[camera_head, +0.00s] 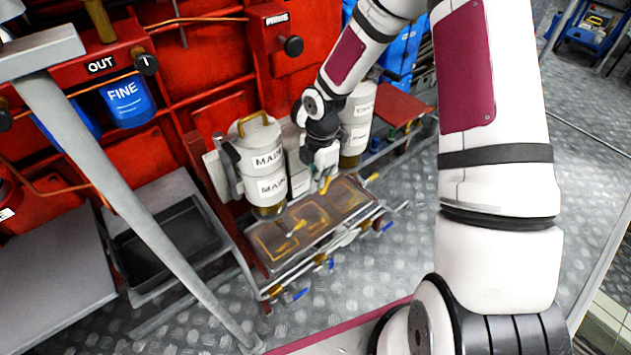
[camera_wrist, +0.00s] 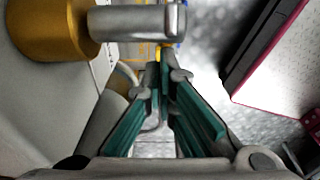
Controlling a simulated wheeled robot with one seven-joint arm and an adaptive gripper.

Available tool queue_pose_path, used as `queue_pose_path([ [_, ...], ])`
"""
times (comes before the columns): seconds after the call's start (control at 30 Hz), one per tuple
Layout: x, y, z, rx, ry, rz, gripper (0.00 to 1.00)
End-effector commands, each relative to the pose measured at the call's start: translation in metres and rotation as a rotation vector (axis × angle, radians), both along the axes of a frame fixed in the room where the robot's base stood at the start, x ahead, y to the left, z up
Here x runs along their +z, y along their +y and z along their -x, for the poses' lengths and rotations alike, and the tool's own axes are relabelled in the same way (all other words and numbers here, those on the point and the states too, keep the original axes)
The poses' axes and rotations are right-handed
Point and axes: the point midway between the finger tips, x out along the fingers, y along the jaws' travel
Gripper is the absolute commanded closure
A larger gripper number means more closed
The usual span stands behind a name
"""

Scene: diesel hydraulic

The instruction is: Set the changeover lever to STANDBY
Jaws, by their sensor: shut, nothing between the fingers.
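My gripper (camera_head: 322,172) is low between two white canisters, above the brown-topped tray. In the wrist view its green-padded fingers (camera_wrist: 164,85) are closed together with nothing between them. A grey metal bar (camera_wrist: 135,23) with a rounded end lies just beyond the fingertips. A small yellow piece (camera_wrist: 165,53) shows at the tips, and a yellow piece (camera_head: 325,185) shows below the gripper in the head view. I cannot tell whether the bar is the changeover lever, or whether the fingers touch it. No STANDBY marking is readable.
The left canister (camera_head: 259,160), labelled MAIN, stands close to my gripper; the right canister (camera_head: 357,125) is partly hidden by my arm. The tray (camera_head: 310,222) has yellow outlines and blue-handled valves along its front. A grey diagonal post (camera_head: 130,190) crosses the left side.

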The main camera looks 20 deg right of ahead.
Motion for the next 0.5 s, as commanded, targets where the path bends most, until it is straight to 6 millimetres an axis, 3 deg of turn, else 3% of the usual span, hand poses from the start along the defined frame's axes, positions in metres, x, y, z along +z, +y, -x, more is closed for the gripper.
queue_pose_path([
  [0.5,-0.011,-0.004,-0.002,0.006,-0.06,0.183,1.0],
])
